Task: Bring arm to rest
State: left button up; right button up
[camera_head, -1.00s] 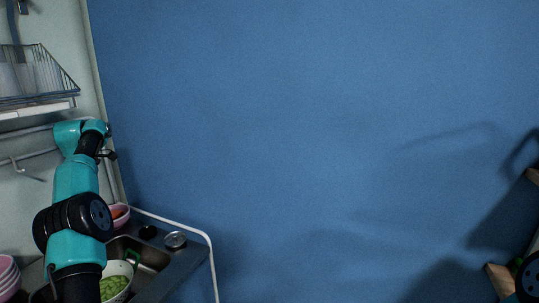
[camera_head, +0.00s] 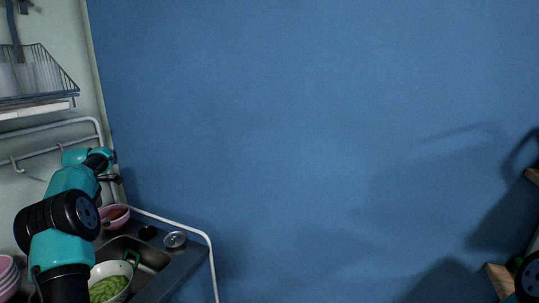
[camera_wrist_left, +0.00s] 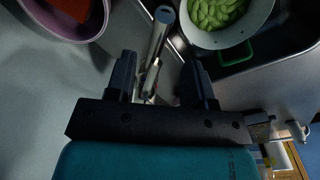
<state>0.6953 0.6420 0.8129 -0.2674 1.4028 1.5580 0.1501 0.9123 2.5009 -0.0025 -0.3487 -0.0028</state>
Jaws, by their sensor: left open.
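My left arm (camera_head: 70,205) is teal and black and stands at the left of the head view, beside the sink. My left gripper (camera_wrist_left: 160,80) shows in the left wrist view with its two dark fingers apart and nothing held between them. A metal tube (camera_wrist_left: 158,35), perhaps the tap, appears beyond and between the fingers; I cannot tell how far off it is. In the head view the gripper is small and mostly hidden by the wrist. My right gripper is not in view.
A white colander (camera_head: 108,283) with green handles holds green pods by the sink (camera_head: 152,255). A pink bowl (camera_head: 116,214) with something orange-red stands behind it. Pink bowls (camera_head: 8,275) are stacked at lower left. A white rail (camera_head: 185,226), wire rack (camera_head: 40,75) and blue wall (camera_head: 320,130) surround.

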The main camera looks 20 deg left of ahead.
pick_arm(q)
notch_tip(320, 180, down, 8)
jog(key=shift+w+a+r, duration=0.1)
jog(key=shift+w, duration=0.05)
jog(key=shift+f, duration=0.2)
jog(key=shift+s+d+m, duration=0.2)
jog(key=shift+s+m, duration=0.1)
